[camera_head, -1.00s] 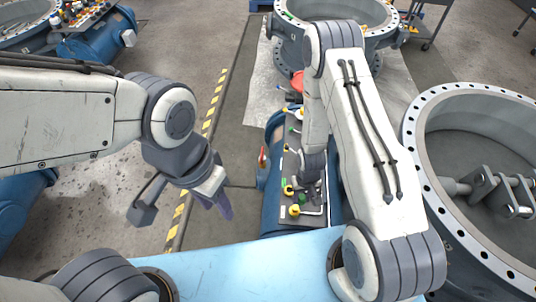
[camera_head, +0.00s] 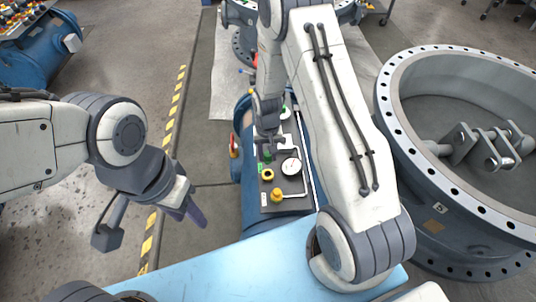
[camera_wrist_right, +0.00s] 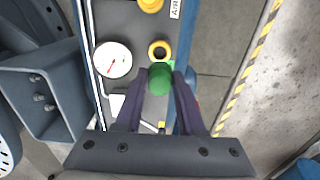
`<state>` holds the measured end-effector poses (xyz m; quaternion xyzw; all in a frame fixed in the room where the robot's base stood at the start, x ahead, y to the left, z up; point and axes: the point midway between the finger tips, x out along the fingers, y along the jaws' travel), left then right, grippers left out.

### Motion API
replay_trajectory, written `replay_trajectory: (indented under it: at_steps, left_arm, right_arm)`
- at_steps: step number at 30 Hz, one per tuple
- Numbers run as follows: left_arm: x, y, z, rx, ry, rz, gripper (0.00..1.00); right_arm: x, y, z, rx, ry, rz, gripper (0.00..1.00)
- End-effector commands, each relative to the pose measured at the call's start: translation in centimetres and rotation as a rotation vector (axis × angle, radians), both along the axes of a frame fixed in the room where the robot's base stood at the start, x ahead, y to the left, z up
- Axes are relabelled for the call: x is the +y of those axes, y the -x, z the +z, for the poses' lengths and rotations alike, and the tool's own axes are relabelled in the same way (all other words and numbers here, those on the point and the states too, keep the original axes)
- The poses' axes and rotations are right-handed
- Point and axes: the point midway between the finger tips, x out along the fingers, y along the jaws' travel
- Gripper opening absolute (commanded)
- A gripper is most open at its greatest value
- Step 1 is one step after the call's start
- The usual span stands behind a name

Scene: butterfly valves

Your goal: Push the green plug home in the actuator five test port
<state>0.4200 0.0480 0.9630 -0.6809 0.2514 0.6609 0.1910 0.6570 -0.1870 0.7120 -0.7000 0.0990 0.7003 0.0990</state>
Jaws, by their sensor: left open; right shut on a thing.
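The green plug (camera_wrist_right: 158,80) is between the fingertips of my right gripper (camera_wrist_right: 158,92) in the right wrist view. In the head view the plug (camera_head: 267,156) shows as a small green spot below my right gripper (camera_head: 267,143), over the dark panel. A yellow ring (camera_wrist_right: 159,49) with a dark centre lies just beyond the plug in the wrist view. I cannot tell whether it is the actuator five test port, or whether the plug's hidden lower end is in a hole. My left gripper (camera_head: 152,222) is open and empty, above the floor on the left.
The dark panel (camera_head: 294,203) on the blue actuator carries a white gauge (camera_head: 291,166) beside the ring and a yellow cap (camera_head: 276,195) nearer me. A red-handled part (camera_head: 234,146) sticks out left. A large flanged valve body (camera_head: 440,190) stands at right.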

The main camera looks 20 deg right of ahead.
Motion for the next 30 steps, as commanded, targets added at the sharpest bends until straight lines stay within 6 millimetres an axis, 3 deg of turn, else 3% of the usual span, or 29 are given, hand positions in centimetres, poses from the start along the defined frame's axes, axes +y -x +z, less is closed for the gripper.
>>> replay_trajectory:
  at_steps: [15,30]
  left_arm:
    - [0.0,0.0,-4.4,0.0,0.0,0.0,0.43]
    - [0.0,0.0,-4.7,0.0,0.0,0.0,0.43]
  right_arm:
    - [0.0,0.0,-5.3,0.001,0.0,0.0,0.0]
    - [0.0,0.0,-6.0,-0.001,0.0,0.0,0.0]
